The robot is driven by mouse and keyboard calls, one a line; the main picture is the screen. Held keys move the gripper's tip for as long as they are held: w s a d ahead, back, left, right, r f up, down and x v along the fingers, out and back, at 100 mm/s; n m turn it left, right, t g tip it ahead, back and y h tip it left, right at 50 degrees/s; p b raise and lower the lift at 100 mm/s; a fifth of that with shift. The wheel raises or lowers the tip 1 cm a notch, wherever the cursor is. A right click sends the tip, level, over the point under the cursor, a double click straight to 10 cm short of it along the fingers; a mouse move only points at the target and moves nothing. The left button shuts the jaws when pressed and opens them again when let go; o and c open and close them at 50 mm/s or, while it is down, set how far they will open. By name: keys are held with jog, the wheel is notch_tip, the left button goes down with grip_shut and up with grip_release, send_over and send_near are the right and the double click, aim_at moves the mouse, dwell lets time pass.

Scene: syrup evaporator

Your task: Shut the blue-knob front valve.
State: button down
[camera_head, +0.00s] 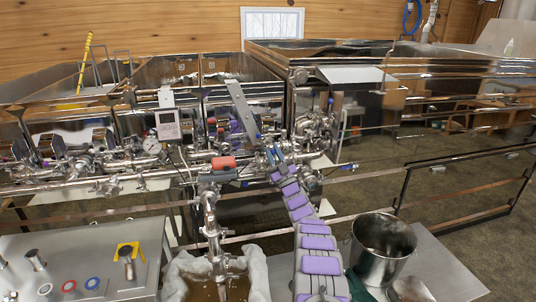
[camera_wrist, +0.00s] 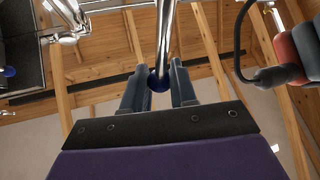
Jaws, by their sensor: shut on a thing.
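The blue knob (camera_wrist: 158,80) of the front valve shows in the wrist view between the two fingertips of my gripper (camera_wrist: 158,86). It sits at the lower end of a shiny metal pipe or rod (camera_wrist: 166,35), and the fingers are shut on it from both sides. In the head view my gripper (camera_head: 268,158) is at the front pipework of the evaporator, just right of a red-topped valve part (camera_head: 223,163). There the held knob is hidden or too small to make out, and I cannot tell the valve's angle.
A red and black part with a cable (camera_wrist: 300,48) is close on the right in the wrist view. A metal bucket (camera_head: 383,252) stands right of my arm. A white-lined container (camera_head: 257,275) and a grey table (camera_head: 85,250) are to the left. Steel pipes (camera_head: 70,188) crowd the front.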

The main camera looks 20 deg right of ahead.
jog(key=shift+d+f+m, duration=0.15)
jog(key=shift+f+m, duration=0.35)
jog(key=shift+f, duration=0.05)
jog(key=c, duration=1.3)
grip_release()
jog(key=shift+o, duration=0.9)
jog(key=shift+w, duration=0.2)
jog(key=shift+o, duration=0.6)
jog(key=shift+d, duration=0.1)
jog(key=shift+o, duration=0.4)
jog(key=shift+s+r, duration=0.15)
jog(key=shift+r, duration=0.15)
jog(key=p+v, duration=0.1)
jog(key=v, duration=1.6)
jog(key=shift+f, duration=0.3)
